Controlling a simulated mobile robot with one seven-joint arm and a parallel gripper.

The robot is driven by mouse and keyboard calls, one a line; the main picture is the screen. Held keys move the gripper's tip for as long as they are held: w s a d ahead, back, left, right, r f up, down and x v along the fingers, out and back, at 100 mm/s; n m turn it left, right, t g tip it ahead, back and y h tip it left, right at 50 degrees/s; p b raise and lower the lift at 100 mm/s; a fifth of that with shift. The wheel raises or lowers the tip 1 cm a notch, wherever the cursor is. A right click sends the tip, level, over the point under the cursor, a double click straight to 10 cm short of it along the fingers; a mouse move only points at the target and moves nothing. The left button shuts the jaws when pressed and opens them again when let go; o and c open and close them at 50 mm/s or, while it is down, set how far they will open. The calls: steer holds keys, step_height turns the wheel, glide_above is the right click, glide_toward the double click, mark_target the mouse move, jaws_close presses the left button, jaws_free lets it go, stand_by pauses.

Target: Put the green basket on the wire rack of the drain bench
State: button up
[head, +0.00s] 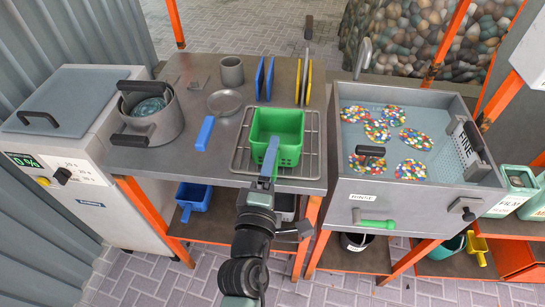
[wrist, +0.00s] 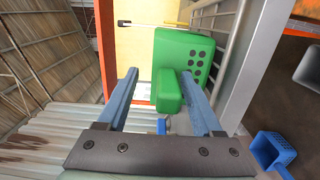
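The green basket (head: 278,128) is upright over the wire rack (head: 241,153) of the drain bench (head: 188,76). It appears to rest on the rack, whose wires show around its base. In the wrist view the basket (wrist: 187,55) has a block-like green handle towards me. My gripper (head: 269,158) is at the basket's front side. In the wrist view my gripper's two blue fingers (wrist: 163,78) are spread on either side of the handle. A gap shows at the left finger; the right finger is close to the handle, and contact there is unclear.
A blue block (head: 205,133), a dish (head: 224,102), a grey cup (head: 232,70) and upright blue and yellow boards (head: 265,78) are on the bench. A pot (head: 150,113) stands left. The rinse sink (head: 405,140) with colourful pieces is right. A blue scoop (head: 193,197) is below.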

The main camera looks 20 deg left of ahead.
steer(key=shift+s, duration=0.1)
steer(key=b+v, duration=0.1)
steer(key=v, duration=1.1)
steer(key=shift+s+b, duration=0.4)
